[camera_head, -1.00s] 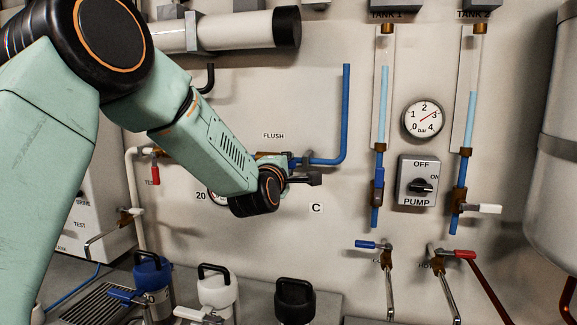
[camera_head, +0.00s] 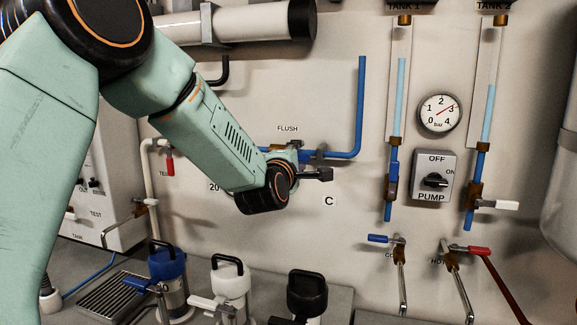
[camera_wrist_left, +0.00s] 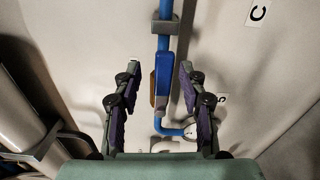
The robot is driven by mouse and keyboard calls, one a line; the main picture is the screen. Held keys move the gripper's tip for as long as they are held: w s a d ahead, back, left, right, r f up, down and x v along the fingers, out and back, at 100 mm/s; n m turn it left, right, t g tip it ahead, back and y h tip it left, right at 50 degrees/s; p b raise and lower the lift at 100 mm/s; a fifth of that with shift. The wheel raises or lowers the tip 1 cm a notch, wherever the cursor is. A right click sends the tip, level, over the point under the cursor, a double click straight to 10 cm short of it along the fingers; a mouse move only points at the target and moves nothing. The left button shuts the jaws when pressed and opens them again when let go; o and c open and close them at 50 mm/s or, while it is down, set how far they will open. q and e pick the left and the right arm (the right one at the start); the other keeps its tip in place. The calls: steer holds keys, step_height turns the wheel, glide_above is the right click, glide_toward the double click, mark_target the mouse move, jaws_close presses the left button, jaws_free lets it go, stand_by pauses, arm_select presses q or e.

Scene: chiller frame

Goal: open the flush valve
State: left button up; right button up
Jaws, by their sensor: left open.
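The flush valve sits on the horizontal blue pipe below the FLUSH label (camera_head: 288,128) in the head view, largely hidden behind my left gripper (camera_head: 314,165). In the left wrist view the valve's blue handle (camera_wrist_left: 165,80) lies along the blue pipe, with a brown body part (camera_wrist_left: 153,87) beside it. My left gripper (camera_wrist_left: 160,70) is open, with one finger on each side of the handle. Gaps show between the fingers and the handle, so it is not gripped. My right gripper is not in view.
Tank 1's blue-handled valve (camera_head: 393,180), the pressure dial (camera_head: 440,113) and the pump switch (camera_head: 434,177) are to the right. Several lidded canisters, including a white one (camera_head: 230,285), stand below. A grey cylinder (camera_head: 240,28) runs above the arm.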

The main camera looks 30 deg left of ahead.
arm_select(q)
steer(key=v, duration=1)
steer(key=shift+r, duration=0.15)
steer(key=shift+w, duration=0.1)
